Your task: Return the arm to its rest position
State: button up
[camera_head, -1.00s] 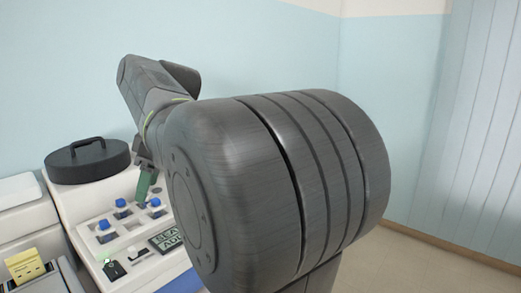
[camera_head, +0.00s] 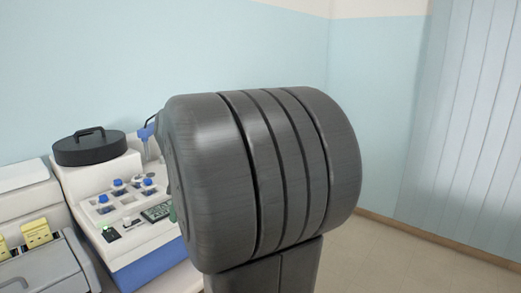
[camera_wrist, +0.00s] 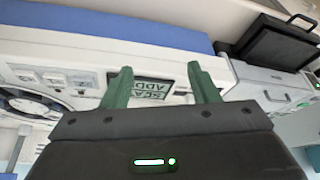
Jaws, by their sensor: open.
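My gripper (camera_wrist: 160,90) shows in the wrist view with its two green fingers apart and nothing between them. Beyond the fingers is the white front of a lab machine with a small display (camera_wrist: 152,88). In the head view my large grey arm joint fills the middle and hides most of the rest of my arm and the gripper. A bit of green shows at the joint's left edge, beside the machine's display (camera_head: 157,212).
The white and blue staining machine (camera_head: 150,262) has blue-capped bottles (camera_head: 118,183) and a round black lid (camera_head: 90,148). A grey device with yellow parts (camera_head: 37,233) stands at the left. A black-lidded case (camera_wrist: 282,45) shows in the wrist view. Floor at right (camera_head: 400,255) is clear.

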jog(key=shift+w+d+f+m+t+h, duration=0.1)
jog(key=shift+w+d+f+m, duration=0.25)
jog(key=shift+f, duration=0.3)
jog(key=shift+w+d+f+m+t+h, duration=0.1)
jog(key=shift+w+d+f+m, duration=0.2)
jog(key=shift+d+f, duration=0.25)
jog(key=shift+w+d+f+m+t+h, duration=0.1)
jog(key=shift+w+d+f+m, duration=0.25)
jog(key=shift+f, duration=0.35)
jog(key=shift+d, duration=0.1)
